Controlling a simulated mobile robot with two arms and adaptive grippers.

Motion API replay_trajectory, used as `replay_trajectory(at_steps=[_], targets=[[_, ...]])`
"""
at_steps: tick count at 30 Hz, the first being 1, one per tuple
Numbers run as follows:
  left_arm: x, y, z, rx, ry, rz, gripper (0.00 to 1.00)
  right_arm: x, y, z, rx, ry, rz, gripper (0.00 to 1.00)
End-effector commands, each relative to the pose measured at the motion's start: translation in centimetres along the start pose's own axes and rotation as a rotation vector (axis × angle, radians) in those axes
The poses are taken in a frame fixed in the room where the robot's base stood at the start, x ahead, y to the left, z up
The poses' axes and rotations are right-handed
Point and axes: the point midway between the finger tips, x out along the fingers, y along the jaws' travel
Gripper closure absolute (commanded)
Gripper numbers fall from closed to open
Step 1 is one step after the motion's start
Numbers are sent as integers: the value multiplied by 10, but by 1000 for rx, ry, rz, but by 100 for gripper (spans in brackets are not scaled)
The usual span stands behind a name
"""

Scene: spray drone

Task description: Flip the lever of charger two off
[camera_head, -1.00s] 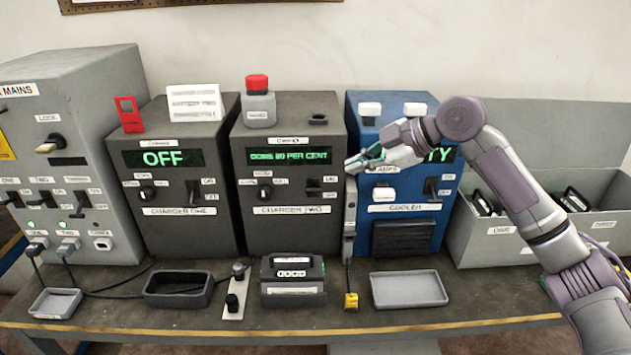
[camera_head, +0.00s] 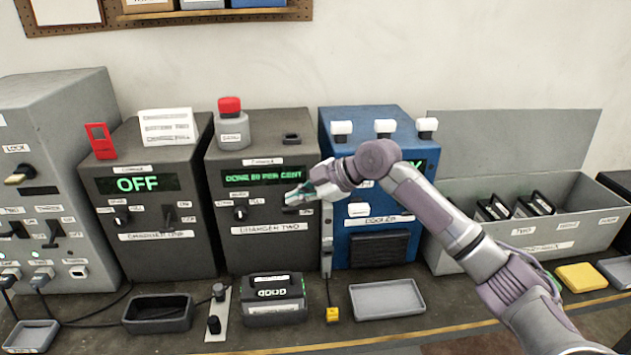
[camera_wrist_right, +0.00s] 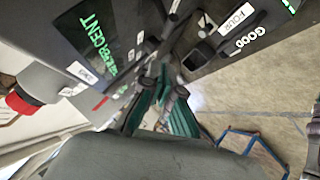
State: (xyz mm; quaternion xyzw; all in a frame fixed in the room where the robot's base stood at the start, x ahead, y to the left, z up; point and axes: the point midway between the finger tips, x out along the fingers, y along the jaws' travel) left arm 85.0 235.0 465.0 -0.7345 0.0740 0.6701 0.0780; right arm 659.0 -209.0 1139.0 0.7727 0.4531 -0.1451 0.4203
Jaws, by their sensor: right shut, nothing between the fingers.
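Charger two (camera_head: 262,258) is a dark box with a green display (camera_head: 262,176) that reads about "DONE 20 PER CENT" in the head view. Its lever is on the right of its front, largely hidden by my right gripper (camera_head: 290,196), so its position is unclear. The right gripper is shut and empty, with its tips close in front of that lever area; contact cannot be told. In the right wrist view, its teal fingers (camera_wrist_right: 165,112) are near the charger's front, beside the display (camera_wrist_right: 97,45). My left gripper is not in view.
Charger one (camera_head: 165,260), display "OFF", stands left. The blue cooler (camera_head: 345,255) stands close on the right, behind my right forearm. A red-capped bottle (camera_head: 232,128) stands on charger two. A battery (camera_head: 274,300) and a grey tray (camera_head: 387,299) are in front on the bench.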

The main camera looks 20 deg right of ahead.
Motion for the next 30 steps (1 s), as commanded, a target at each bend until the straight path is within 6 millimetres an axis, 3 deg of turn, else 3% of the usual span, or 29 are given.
replay_trajectory(at_steps=[9,23,30], targets=[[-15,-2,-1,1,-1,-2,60,28,0,26,1,-1,-1,100],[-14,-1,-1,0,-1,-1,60,31,-1,29,-1,0,2,100],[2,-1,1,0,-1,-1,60,36,-5,34,-40,0,38,100]])
